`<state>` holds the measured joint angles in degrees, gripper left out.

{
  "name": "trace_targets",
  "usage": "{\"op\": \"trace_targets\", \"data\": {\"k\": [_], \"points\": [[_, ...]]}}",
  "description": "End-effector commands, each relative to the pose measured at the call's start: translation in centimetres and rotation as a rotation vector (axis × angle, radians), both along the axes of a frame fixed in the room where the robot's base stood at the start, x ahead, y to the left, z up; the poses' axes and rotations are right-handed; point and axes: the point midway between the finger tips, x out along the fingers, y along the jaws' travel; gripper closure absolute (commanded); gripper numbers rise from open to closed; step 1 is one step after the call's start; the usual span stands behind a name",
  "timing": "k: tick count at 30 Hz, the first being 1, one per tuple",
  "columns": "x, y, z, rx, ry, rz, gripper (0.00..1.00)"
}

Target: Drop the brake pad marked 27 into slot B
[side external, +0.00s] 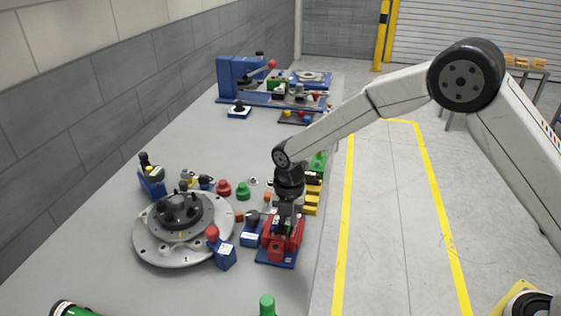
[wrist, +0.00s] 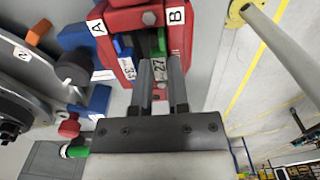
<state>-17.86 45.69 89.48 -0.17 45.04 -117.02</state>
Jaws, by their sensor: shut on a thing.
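The red fixture (side external: 291,245) stands on a blue base near the table's front edge; in the wrist view its top (wrist: 138,18) carries labels A and B. My gripper (wrist: 160,62) points down at the fixture, its fingers on either side of the brake pad marked 27 (wrist: 159,73), which shows a white label and a green part. The pad lines up with the B side, between the red walls; how deep it sits is hidden. A blue piece with a white label (wrist: 128,68) is on the A side. In the side view my gripper (side external: 285,218) partly covers the fixture.
A round grey disc (side external: 152,250) with a dark hub lies left of the fixture. A blue block with a red knob (side external: 225,256) stands between them. Yellow blocks (side external: 312,200) line the table edge behind. Open floor lies to the right.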

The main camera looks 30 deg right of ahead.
Motion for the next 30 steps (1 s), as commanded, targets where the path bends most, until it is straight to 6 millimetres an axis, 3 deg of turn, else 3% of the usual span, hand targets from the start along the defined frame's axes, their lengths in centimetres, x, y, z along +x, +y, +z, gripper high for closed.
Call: {"op": "trace_targets", "data": {"k": [27,28,29,30], "points": [[0.05,0.01,-0.41,0.000,-0.001,0.000,1.00],[0.05,0.01,-0.42,0.000,-0.001,0.000,0.77],[0.05,0.01,-0.42,0.000,-0.001,0.000,0.71],[0.05,0.01,-0.42,0.000,-0.001,0.000,0.71]]}}
